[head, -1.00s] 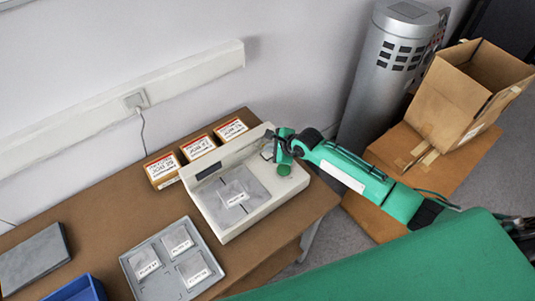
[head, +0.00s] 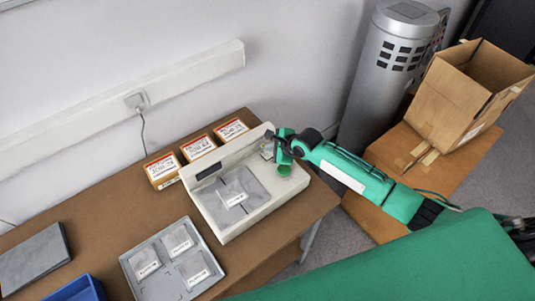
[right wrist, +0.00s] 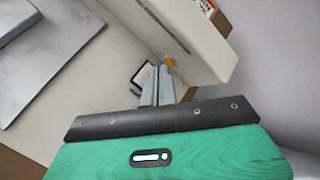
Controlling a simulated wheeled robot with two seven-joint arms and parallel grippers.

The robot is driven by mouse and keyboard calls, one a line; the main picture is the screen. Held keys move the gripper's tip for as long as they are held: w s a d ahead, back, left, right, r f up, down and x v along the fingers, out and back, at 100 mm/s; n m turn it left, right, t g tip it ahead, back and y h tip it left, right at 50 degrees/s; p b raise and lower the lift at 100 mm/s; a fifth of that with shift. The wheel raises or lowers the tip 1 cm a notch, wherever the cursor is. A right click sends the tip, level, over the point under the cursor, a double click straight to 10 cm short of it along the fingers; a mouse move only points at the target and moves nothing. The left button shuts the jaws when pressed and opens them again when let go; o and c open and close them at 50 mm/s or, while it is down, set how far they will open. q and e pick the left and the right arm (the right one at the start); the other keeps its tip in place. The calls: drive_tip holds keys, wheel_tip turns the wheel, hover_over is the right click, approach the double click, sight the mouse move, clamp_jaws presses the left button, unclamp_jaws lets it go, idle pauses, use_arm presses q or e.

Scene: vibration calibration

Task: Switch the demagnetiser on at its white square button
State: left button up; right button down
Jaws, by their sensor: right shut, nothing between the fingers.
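The demagnetiser (head: 222,228) is a white machine with a dark display and a grey top plate, on the brown table. A grey labelled packet (head: 234,197) lies on its plate. My right gripper (head: 267,151) is at the machine's back right corner, shut and empty. In the right wrist view, my right gripper's closed fingertips (right wrist: 161,70) point at the panel, right beside the dark-framed white square button (right wrist: 144,75), partly hidden by the fingers. I cannot tell whether they touch it. A small yellow-orange spot (right wrist: 169,62) shows just beyond the tips. My left gripper is out of view.
Several labelled boxes (head: 198,147) stand behind the machine by the wall. A grey tray (head: 150,245) with labelled packets, a blue bin (head: 80,290) and a grey slab (head: 33,260) are to the left. A metal cylinder (head: 385,75) and an open carton (head: 455,100) stand right.

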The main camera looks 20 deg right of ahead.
sight(270, 156)
drive_tip(key=shift+f, duration=0.1)
idle(0.6)
drive_tip(key=shift+f, duration=0.3)
drive_tip(key=shift+f, duration=0.45)
idle(0.7)
drive_tip(key=shift+p, duration=0.3)
drive_tip(key=shift+r+p, duration=0.8)
drive_tip(key=shift+p, duration=0.25)
wheel_tip(270, 156, up, 5)
drive_tip(key=p, duration=0.6)
drive_tip(key=shift+r, duration=0.1)
